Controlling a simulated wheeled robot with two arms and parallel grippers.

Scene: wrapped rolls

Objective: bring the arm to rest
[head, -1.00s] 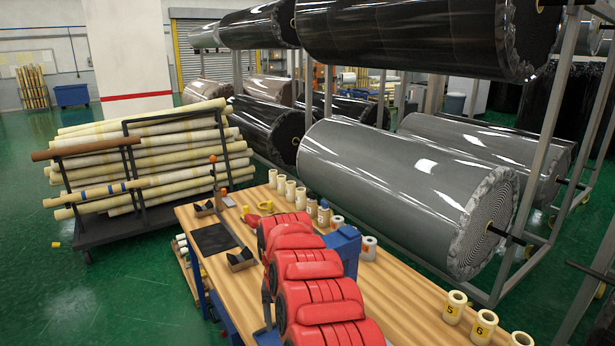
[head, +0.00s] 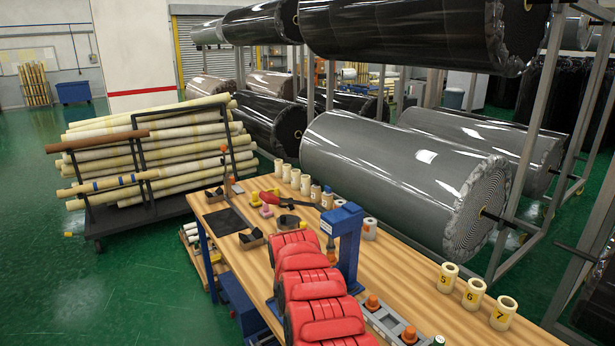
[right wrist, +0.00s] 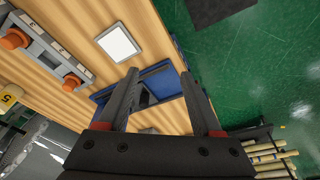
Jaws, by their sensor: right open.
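My red arm (head: 318,290) reaches up from the bottom middle of the head view, over the wooden table (head: 410,265). Its gripper is hidden behind the arm there. In the right wrist view my right gripper (right wrist: 160,76) is open, with two dark parallel fingers apart and nothing between them. It is above the table's edge, with a blue object (right wrist: 160,84) seen beyond and between the fingers. My left gripper shows in neither view.
A blue stand (head: 346,245) rises close right of my arm. Numbered rolls (head: 474,292) stand at the table's right. A red-handled tool (head: 285,200) lies behind. A cart of long rolls (head: 150,165) is left; large wrapped rolls (head: 400,175) hang on a rack. Green floor is open at left.

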